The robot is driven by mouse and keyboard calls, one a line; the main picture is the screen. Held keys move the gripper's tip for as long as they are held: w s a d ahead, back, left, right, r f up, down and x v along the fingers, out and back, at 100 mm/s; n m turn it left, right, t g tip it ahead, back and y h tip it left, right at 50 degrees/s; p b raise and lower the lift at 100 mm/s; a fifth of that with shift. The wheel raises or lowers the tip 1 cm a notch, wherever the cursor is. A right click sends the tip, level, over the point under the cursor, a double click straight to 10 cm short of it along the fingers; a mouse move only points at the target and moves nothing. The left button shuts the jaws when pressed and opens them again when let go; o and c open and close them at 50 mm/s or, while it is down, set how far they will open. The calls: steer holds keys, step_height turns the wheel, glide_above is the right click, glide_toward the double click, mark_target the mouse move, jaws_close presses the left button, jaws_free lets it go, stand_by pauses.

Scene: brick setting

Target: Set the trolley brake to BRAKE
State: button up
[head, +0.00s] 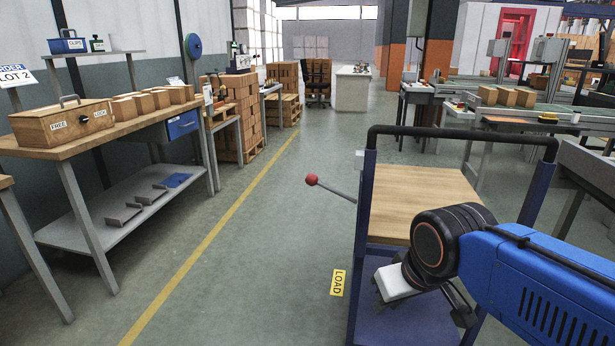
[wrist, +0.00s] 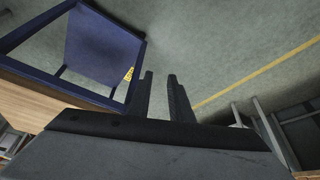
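The trolley has a blue frame, a wooden top (head: 415,195), a black push handle (head: 460,132) and a blue lower shelf (head: 410,325). The brake lever (head: 335,190) is a thin grey rod with a red ball knob (head: 311,180), sticking out from the trolley's left side, tilted up toward the knob. No BRAKE marking is readable. My gripper (wrist: 161,75) is open and empty in the wrist view, its two dark fingers apart. The trolley's lower shelf also shows in the wrist view (wrist: 100,45); the lever does not. In the head view my arm covers the trolley's right front.
A yellow LOAD label (head: 338,283) shows beside the trolley's near left post. A workbench (head: 120,140) with a wooden FREE/LOCK box (head: 62,122) stands at left. A yellow floor line (head: 215,235) runs between. The floor left of the trolley is clear. A conveyor stands at right.

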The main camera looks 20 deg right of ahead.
steer(key=shift+w+r, duration=0.25)
steer(key=shift+r, duration=0.15)
jaws_close()
step_height(320, 180, up, 30)
steer(key=m+g+y, duration=0.1)
steer(key=m+g, duration=0.1)
steer(key=m, duration=0.4)
glide_above(310, 175)
steer(key=s+d, duration=0.3)
steer(key=s, duration=0.2)
steer(key=shift+a+f, duration=0.1)
steer(key=shift+f, duration=0.05)
steer(key=shift+w+f, duration=0.1)
steer(key=shift+f, duration=0.05)
steer(key=x, duration=1.3)
steer(key=shift+w+a+f, duration=0.2)
steer(key=shift+w+f, duration=0.05)
steer(key=shift+w, duration=0.05)
steer(key=shift+a+f, duration=0.1)
steer(key=shift+w+a+f+h, duration=0.3)
steer(key=shift+a+f+h, duration=0.1)
steer(key=shift+a+f, duration=0.15)
step_height(310, 175, down, 12)
steer(key=w+a+n+g+h, duration=0.1)
steer(key=g+h, duration=0.3)
steer(key=h, duration=0.4)
steer(key=shift+w+a+r, duration=0.2)
steer(key=shift+a+r, duration=0.05)
steer(key=shift+a, duration=0.55)
